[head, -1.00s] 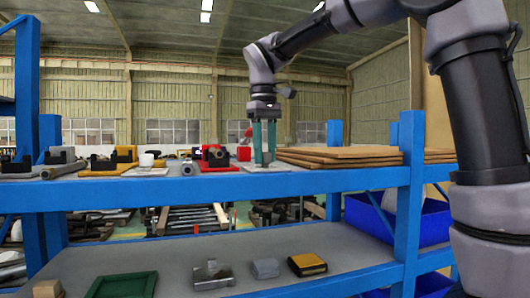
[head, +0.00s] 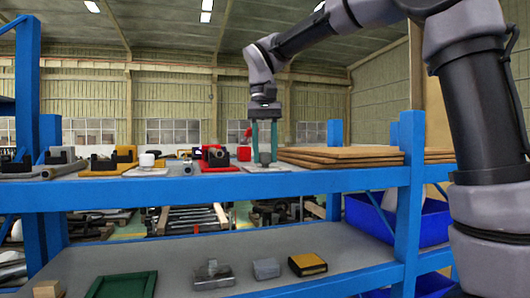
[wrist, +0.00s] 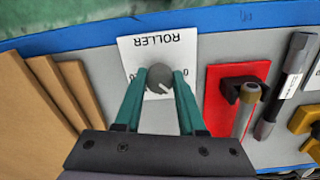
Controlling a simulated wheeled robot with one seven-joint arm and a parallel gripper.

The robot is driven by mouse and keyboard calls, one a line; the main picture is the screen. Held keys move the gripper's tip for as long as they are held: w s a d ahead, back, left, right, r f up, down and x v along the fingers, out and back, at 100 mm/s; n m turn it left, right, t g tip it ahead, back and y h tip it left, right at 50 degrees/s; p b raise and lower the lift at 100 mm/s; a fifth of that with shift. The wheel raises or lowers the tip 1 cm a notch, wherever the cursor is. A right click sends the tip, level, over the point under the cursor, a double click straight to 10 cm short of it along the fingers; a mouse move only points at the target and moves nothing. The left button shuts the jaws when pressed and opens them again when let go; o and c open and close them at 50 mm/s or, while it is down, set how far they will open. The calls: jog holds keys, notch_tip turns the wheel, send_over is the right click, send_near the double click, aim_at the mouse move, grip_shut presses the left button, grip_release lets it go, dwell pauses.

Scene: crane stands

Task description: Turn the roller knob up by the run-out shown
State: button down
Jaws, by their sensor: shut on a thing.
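The roller knob (wrist: 158,77) is a small round grey knob on a white card (wrist: 158,51) that reads ROLLER, upside down in the wrist view. A pale pointer line on the knob points to the lower right. My gripper (wrist: 159,76) is shut on the knob, one green finger on each side. Scale figures beside the knob are partly hidden by the fingers. In the head view my gripper (head: 265,160) reaches straight down to the card (head: 266,169) on the blue shelf. No run-out reading is legible.
A red plate (wrist: 221,118) with a black block and a rod lies right of the card in the wrist view. Stacked brown boards (head: 340,154) lie close on the other side. Several coloured stands fill the shelf's left; a lower shelf (head: 200,247) holds small items.

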dwell(0.4)
jog(key=c, duration=0.5)
grip_release()
jog(key=shift+r, duration=0.1)
notch_tip(320, 180, up, 11)
jog(key=shift+f, duration=0.2)
jog(key=s+d+f+m+t, duration=0.1)
jog(key=s+d+f+t, duration=0.1)
jog(key=s+d+f, duration=0.2)
jog(key=s+d+f+m+t+y, duration=0.1)
jog(key=s+d+f+m+t, duration=0.1)
jog(key=s+d+f, duration=0.2)
jog(key=s+d+f+m+t+y, duration=0.1)
jog(key=s+d+f+m+t, duration=0.1)
jog(key=d+f, duration=0.7)
jog(key=s+d+t, duration=0.1)
jog(key=s+d, duration=0.1)
jog(key=d, duration=0.4)
